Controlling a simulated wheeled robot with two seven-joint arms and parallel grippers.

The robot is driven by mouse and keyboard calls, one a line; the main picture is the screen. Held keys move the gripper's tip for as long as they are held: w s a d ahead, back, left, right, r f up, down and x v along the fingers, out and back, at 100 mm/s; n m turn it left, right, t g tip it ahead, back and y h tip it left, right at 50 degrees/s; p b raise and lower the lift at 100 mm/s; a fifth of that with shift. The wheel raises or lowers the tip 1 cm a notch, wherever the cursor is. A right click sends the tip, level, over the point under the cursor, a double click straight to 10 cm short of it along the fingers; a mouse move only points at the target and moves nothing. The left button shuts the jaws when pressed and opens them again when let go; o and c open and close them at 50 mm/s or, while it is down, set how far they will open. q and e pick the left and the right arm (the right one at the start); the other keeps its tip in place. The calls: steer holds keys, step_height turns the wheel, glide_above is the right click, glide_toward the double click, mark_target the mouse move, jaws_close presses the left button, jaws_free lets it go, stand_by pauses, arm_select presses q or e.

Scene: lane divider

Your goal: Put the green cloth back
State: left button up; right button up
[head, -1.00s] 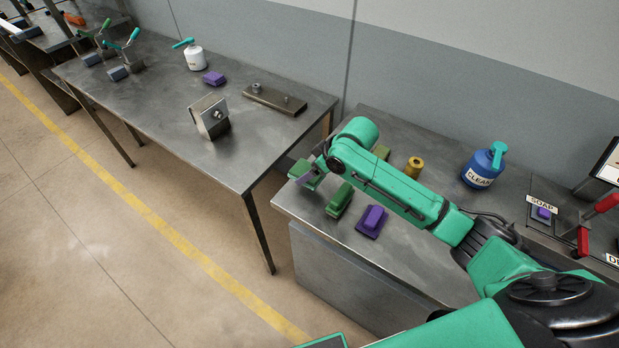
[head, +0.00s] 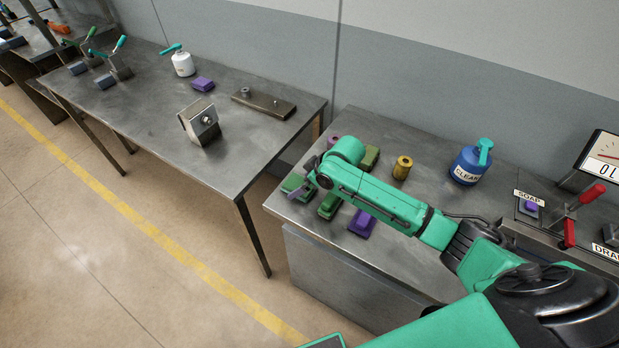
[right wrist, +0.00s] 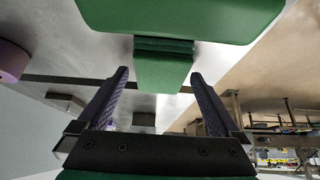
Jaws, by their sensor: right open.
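Three green folded cloth-like pieces lie on the right bench: one at the left corner (head: 296,187), one nearer the front (head: 328,206) and one farther back (head: 370,158). I cannot tell which is the task's cloth. My right gripper (right wrist: 160,75) is open and empty, with dark purple fingers. In the right wrist view a green piece (right wrist: 165,68) shows between and beyond the fingertips, under a larger green shape (right wrist: 180,15). In the head view the right gripper (head: 308,174) is low by the corner piece, partly hidden by its own arm. My left gripper is not in view.
A purple block (head: 362,223), a purple roll (head: 333,142), a yellow roll (head: 402,168) and a blue CLEAN bottle (head: 470,163) stand on the same bench. A gap separates it from the left metal table (head: 225,170). Red-handled equipment (head: 570,232) is at right.

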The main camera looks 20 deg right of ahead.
steer(key=b+v, duration=0.1)
steer(key=v, duration=1)
steer(key=shift+r, duration=0.25)
steer(key=shift+s, duration=0.15)
